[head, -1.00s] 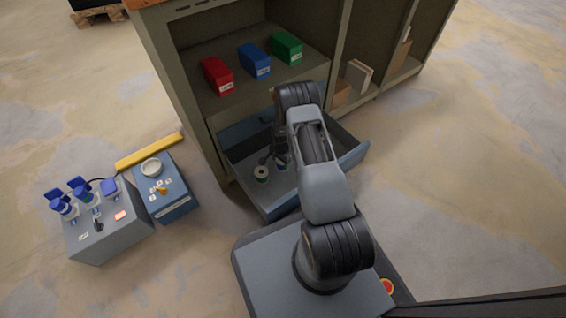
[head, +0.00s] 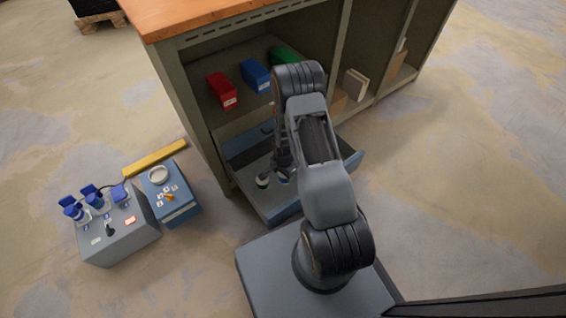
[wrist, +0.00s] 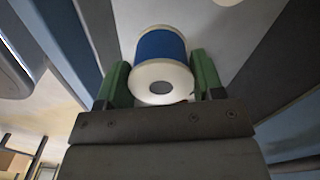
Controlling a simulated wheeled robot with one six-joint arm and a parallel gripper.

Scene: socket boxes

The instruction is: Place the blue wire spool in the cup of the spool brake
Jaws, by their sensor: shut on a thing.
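The blue wire spool (wrist: 160,46) has white flanges and sits between the green fingertips of my gripper (wrist: 160,68), which is shut on it. In the head view the blue spool (head: 283,175) is partly hidden by my arm, inside or just above the open drawer (head: 278,210); I cannot tell whether it touches the drawer floor. The spool brake appears to be the blue box (head: 170,195) on the floor at left, with a round whitish cup (head: 159,174) on top. The cup looks empty.
Another spool (head: 262,180) stands in the drawer beside the held one. A grey box (head: 117,228) with blue-capped sockets stands left of the brake, a yellow bar (head: 155,157) behind it. Red (head: 221,90), blue (head: 255,76) and green (head: 285,57) bins sit on the shelf above.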

